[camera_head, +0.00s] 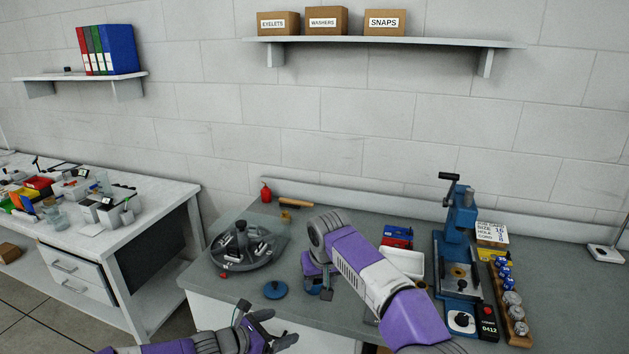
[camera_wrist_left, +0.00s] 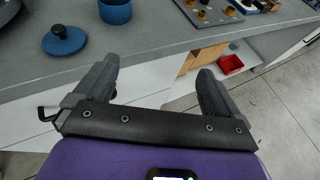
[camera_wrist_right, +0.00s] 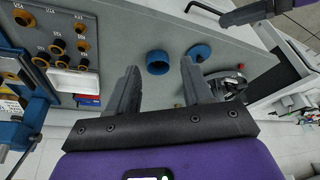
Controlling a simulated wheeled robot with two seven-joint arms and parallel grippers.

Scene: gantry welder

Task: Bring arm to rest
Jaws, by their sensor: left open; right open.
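My left gripper (camera_head: 268,328) is low in the head view, in front of the bench edge. In the left wrist view its fingers (camera_wrist_left: 155,85) are spread with nothing between them. My right gripper (camera_head: 320,286) hangs over the grey bench (camera_head: 345,200), below the bent purple-and-white right arm (camera_head: 365,265). In the right wrist view its fingers (camera_wrist_right: 160,75) are apart and empty. A blue cup (camera_wrist_right: 158,62) stands on the bench beyond the fingertips, with a blue lid (camera_wrist_right: 198,53) beside it.
A blue press (camera_head: 458,250) stands right of my right arm, with a wooden rack (camera_head: 512,310) beside it. A round dark tray (camera_head: 250,262) is to the left. A white tray (camera_head: 402,262) sits behind the arm. A second table (camera_head: 150,205) stands at far left.

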